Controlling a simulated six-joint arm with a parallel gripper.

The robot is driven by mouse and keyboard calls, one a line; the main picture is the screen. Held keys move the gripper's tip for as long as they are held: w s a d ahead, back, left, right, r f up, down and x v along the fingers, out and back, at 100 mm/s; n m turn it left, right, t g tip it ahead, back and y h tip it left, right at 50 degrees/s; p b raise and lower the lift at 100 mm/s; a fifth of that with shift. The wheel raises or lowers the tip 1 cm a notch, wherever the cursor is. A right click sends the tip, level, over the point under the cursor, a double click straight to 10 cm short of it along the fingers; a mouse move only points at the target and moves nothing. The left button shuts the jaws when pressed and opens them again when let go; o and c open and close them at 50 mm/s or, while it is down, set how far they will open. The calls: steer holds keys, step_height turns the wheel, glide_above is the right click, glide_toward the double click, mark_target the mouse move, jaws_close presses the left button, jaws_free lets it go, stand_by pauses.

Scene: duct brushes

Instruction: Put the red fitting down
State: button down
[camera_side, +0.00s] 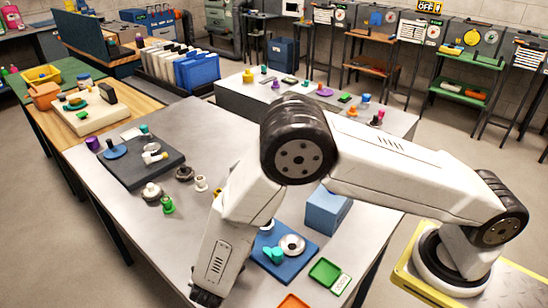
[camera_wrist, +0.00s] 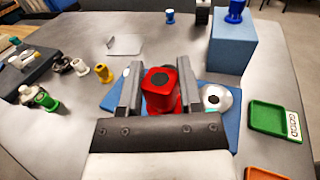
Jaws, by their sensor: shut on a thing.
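In the wrist view my gripper (camera_wrist: 158,82) is shut on the red fitting (camera_wrist: 160,92), a block-like red piece with a dark round mark on top. The fitting sits upright between the two grey fingers, over a blue mat (camera_wrist: 232,134). I cannot tell whether its underside touches the mat. A silver ring-shaped part (camera_wrist: 216,98) lies on the mat just right of the right finger. In the side view the mat (camera_side: 301,257) shows with the silver part (camera_side: 292,245) and a teal piece (camera_side: 273,254); my arm hides the red fitting there.
A blue block (camera_wrist: 232,40) with a blue fitting (camera_wrist: 236,11) on top stands behind right. A green tray (camera_wrist: 275,119) labelled GOOD and an orange tray (camera_wrist: 262,173) lie right. Yellow (camera_wrist: 103,72), white (camera_wrist: 79,66) and green (camera_wrist: 46,101) fittings stand left.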

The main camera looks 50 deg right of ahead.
steer(key=shift+w, duration=0.1)
steer(key=shift+w+d+r+n+t+y, duration=0.25)
steer(key=shift+w+d+n+t+y, duration=0.2)
steer(key=shift+w+t, duration=0.25)
steer(key=w+a+n+t+y, duration=0.1)
steer(key=w+n+t+y, duration=0.6)
steer(key=n+y, duration=0.5)
steer(key=shift+w+t+y, duration=0.4)
steer(key=shift+t+y, duration=0.9)
steer(key=shift+y, duration=0.35)
steer(key=shift+f, duration=0.1)
